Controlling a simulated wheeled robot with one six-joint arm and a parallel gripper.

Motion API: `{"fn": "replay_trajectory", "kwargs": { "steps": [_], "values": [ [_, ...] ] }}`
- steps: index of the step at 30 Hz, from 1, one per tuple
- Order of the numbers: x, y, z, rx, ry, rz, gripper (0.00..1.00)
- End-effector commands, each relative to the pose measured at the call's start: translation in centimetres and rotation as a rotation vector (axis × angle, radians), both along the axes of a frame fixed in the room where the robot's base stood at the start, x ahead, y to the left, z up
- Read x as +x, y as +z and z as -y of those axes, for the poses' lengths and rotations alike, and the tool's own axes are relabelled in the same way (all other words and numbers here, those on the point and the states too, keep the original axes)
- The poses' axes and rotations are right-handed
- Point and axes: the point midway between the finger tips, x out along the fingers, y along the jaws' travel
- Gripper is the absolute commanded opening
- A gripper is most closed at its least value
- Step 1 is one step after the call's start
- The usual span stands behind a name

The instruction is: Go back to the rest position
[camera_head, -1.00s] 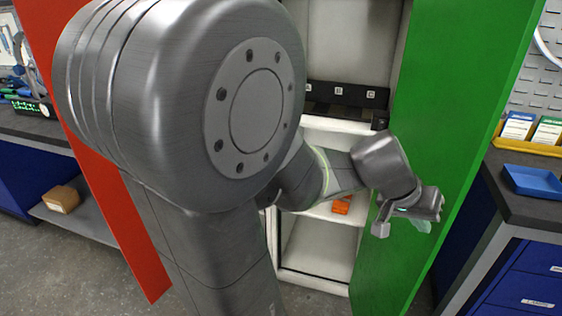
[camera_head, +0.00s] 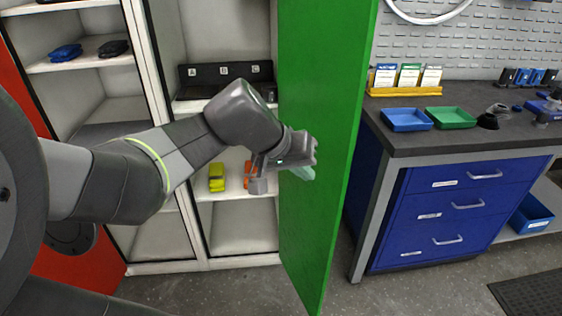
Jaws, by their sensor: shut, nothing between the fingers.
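My gripper (camera_head: 283,180) is at the end of my arm, which reaches in from the left. It is shut and empty. It is seen in front of the open green cabinet door (camera_head: 322,130), near the door's left edge. I cannot tell whether it touches the door. Behind it stands the open white cabinet (camera_head: 240,225).
A yellow item (camera_head: 217,178) and an orange item (camera_head: 248,172) lie on a cabinet shelf, partly behind my arm. A red door (camera_head: 85,262) stands at the left. A workbench (camera_head: 470,138) with blue drawers, a blue tray (camera_head: 406,120) and a green tray (camera_head: 450,118) stands right. Floor is clear in front.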

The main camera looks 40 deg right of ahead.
Motion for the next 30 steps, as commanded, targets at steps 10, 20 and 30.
{"fn": "replay_trajectory", "kwargs": {
  "steps": [10, 20, 30],
  "values": [
    [-1.0, 3.1, -2.1, 0.0, 0.002, 0.001, 0.0],
    [-1.0, 3.2, -2.2, 0.0, 0.0, 0.0, 0.0],
    [-0.5, 0.9, -0.8, 0.003, -0.003, -0.002, 0.0]
  ]
}}
